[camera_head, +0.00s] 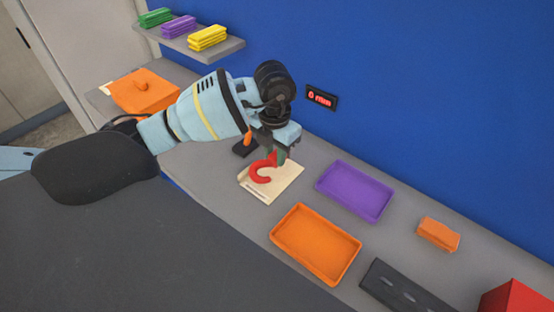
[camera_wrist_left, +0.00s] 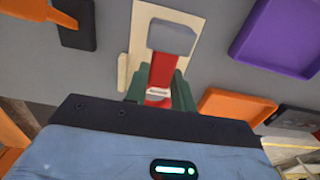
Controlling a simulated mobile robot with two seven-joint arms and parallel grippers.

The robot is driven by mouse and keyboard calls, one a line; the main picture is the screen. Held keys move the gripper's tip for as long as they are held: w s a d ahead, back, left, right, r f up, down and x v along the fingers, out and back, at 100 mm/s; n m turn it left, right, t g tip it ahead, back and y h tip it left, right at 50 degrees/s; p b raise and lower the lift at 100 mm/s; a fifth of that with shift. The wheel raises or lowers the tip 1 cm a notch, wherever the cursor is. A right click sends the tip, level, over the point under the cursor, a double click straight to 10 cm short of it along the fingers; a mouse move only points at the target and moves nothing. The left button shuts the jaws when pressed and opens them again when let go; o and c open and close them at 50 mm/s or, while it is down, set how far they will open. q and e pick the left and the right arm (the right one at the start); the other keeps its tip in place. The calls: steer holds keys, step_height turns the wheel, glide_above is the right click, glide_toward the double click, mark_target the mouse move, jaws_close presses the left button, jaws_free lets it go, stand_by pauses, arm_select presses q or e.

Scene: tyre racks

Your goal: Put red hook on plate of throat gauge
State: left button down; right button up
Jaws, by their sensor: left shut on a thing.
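The red hook (camera_head: 263,171) is C-shaped and is in my left gripper (camera_head: 278,156), over the cream plate (camera_head: 285,185) on the bench. In the left wrist view the green fingers (camera_wrist_left: 160,92) are shut on the red hook (camera_wrist_left: 161,72), with the cream plate (camera_wrist_left: 143,41) beyond it. A grey block-like piece (camera_wrist_left: 172,37) shows at the hook's far end there. I cannot tell whether the hook touches the plate. A small wall display (camera_head: 320,98) reads 0 mm in red. My right gripper is not in view.
A purple tray (camera_head: 354,190) and an orange tray (camera_head: 316,244) lie right of the plate. A black block with an orange piece (camera_head: 248,138) stands close behind it. An orange block (camera_head: 438,234), a dark slotted holder (camera_head: 408,290) and a red box (camera_head: 516,299) are further right.

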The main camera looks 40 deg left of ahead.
arm_select(q)
steer(key=shift+w+f, duration=0.1)
steer(key=shift+w, duration=0.35)
steer(key=shift+f, duration=1.65)
steer(key=shift+f, duration=0.15)
steer(key=c, duration=1.2)
jaws_free()
steer(key=shift+o, duration=0.2)
step_height(320, 180, up, 12)
steer(key=shift+r+p, duration=0.15)
steer(key=shift+p, duration=0.15)
